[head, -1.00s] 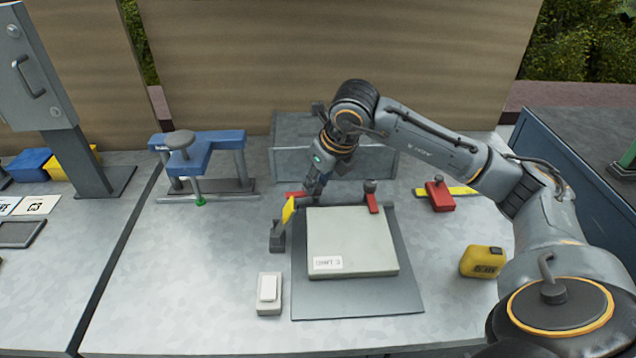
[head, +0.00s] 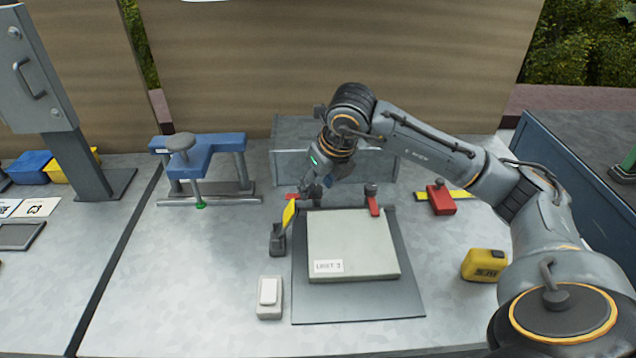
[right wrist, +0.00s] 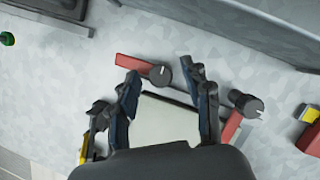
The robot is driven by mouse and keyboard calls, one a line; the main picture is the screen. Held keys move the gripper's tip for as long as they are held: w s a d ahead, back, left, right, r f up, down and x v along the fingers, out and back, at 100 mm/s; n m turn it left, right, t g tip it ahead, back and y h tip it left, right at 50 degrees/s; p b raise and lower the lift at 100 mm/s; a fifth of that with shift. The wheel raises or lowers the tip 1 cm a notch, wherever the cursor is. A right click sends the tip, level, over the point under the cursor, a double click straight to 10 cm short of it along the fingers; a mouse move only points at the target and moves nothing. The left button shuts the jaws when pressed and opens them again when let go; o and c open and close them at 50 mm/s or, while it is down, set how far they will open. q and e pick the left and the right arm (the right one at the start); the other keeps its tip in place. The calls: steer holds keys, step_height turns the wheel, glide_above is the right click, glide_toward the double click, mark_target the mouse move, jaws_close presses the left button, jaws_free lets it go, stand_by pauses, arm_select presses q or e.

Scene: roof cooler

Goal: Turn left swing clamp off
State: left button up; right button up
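The left swing clamp shows in the right wrist view as a red arm (right wrist: 135,66) pointing left from a dark round knob (right wrist: 160,76). In the head view only a bit of its red arm (head: 291,196) shows; my gripper hides the rest. My right gripper (right wrist: 162,79) is open, pointing down, with its two fingers on either side of the knob in the picture. I cannot tell whether they touch it. The right swing clamp (head: 372,205) has its red arm over the back edge of the pale plate (head: 352,244). My left gripper is not in view.
A yellow-handled toggle clamp (head: 288,214) stands left of the plate. A grey box (head: 295,165) is behind the clamps. A red block (head: 440,199) and a yellow tape measure (head: 484,264) lie to the right. A white switch (head: 269,297) sits in front, and a blue clamp fixture (head: 205,158) stands left.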

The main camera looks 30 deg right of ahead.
steer(key=v, duration=1.2)
stand_by(0.3)
